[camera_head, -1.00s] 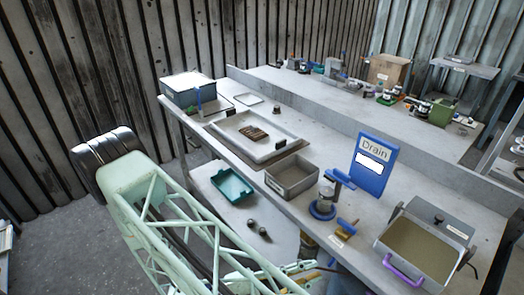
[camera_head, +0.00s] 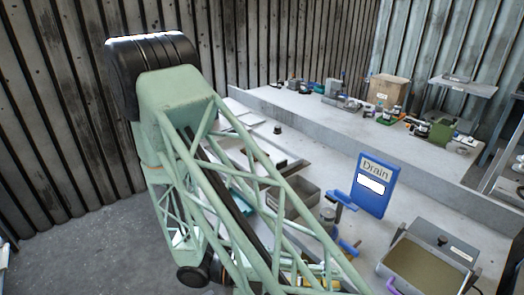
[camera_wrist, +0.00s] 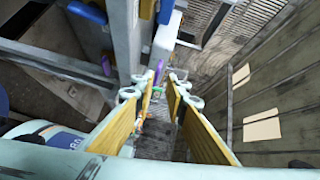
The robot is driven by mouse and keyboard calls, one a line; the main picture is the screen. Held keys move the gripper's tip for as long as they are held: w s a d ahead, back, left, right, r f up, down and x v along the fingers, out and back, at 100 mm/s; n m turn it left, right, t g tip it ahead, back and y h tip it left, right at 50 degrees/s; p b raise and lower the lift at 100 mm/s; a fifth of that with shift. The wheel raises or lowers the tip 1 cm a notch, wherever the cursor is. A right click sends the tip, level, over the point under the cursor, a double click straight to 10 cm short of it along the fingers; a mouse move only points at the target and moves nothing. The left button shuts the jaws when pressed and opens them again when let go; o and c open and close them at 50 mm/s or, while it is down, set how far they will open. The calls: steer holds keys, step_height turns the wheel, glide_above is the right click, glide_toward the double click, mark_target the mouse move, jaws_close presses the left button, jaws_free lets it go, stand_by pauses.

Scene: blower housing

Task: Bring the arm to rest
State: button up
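My gripper (camera_wrist: 160,86) shows in the wrist view with its two yellow-padded fingers apart. I see nothing held between them; the floor and small distant parts show through the gap. In the head view my pale green lattice arm rises in front of the bench, bent at a high elbow at upper left. The gripper itself cannot be made out clearly in the head view.
The grey bench (camera_head: 405,225) holds a blue Drain sign (camera_head: 375,185), a sand-coloured tray in a metal box (camera_head: 428,262) and a grey bin (camera_head: 297,192) partly behind my arm. A raised shelf behind carries a cardboard box (camera_head: 387,88) and several small parts. A corrugated wall (camera_head: 60,110) stands at left.

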steer(key=s+d+r+m+y, duration=0.3)
steer(key=r+m+y, duration=0.1)
steer(key=r+m, duration=0.35)
steer(key=s+d+r+m+g+y, duration=0.1)
steer(key=s+d+r+m+y, duration=0.1)
steer(key=s+r+m+y, duration=0.5)
steer(key=d+r+m+y, duration=0.1)
steer(key=d+r+m, duration=0.2)
steer(key=r+m, duration=0.55)
steer(key=s+a+r+m+t+y, duration=0.3)
steer(key=s+r+m+t+y, duration=0.1)
steer(key=m, duration=0.9)
steer(key=shift+s+a+r+m+t+y, duration=0.2)
steer(key=shift+r+m+t+y, duration=0.2)
steer(key=shift+r+t+y, duration=0.55)
